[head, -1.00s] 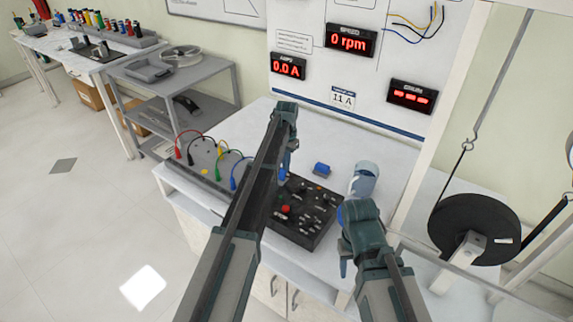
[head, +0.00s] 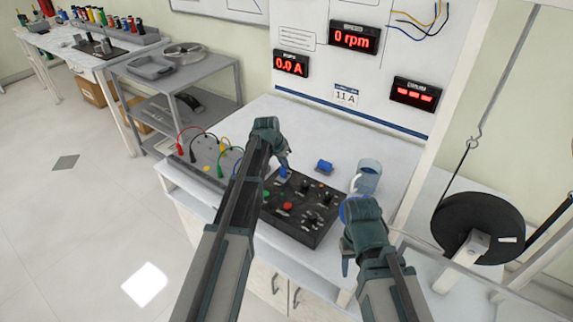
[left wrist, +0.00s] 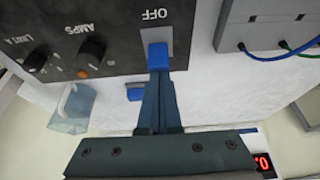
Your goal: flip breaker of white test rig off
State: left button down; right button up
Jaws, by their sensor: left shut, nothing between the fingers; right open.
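The black control box (head: 312,222) with knobs and a red button lies on the white bench in front of the white rig panel (head: 310,60). Its blue breaker lever (left wrist: 158,55) sits on a grey plate beside the word OFF in the left wrist view. My left gripper (left wrist: 158,74) is shut and empty, its fingertips right at the lever's far side; whether they touch it I cannot tell. In the head view the left gripper (head: 286,168) is over the box's far left corner. My right gripper (head: 346,264) is open at the box's near right side, partly hidden by its own wrist.
A terminal box with coloured leads (head: 205,160) is to the left. A black drum (head: 478,228) hangs at the right. The displays read 0 rpm (head: 354,38) and 0.0 A (head: 290,63).

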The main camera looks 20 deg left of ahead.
pick_arm(q)
jog(key=shift+s+a+f+t+b, duration=0.1)
jog(key=shift+s+f+t+b, duration=0.15)
jog(key=shift+s+t+b, duration=0.25)
jog(key=shift+r+h, duration=0.1)
jog(key=shift+h, duration=0.2)
jog(key=shift+w+r, duration=0.15)
jog(key=shift+w, duration=0.05)
jog(key=shift+r+p, duration=0.15)
jog(key=shift+p, duration=0.2)
jog(key=shift+r+p, duration=0.65)
jog(key=shift+r, duration=0.05)
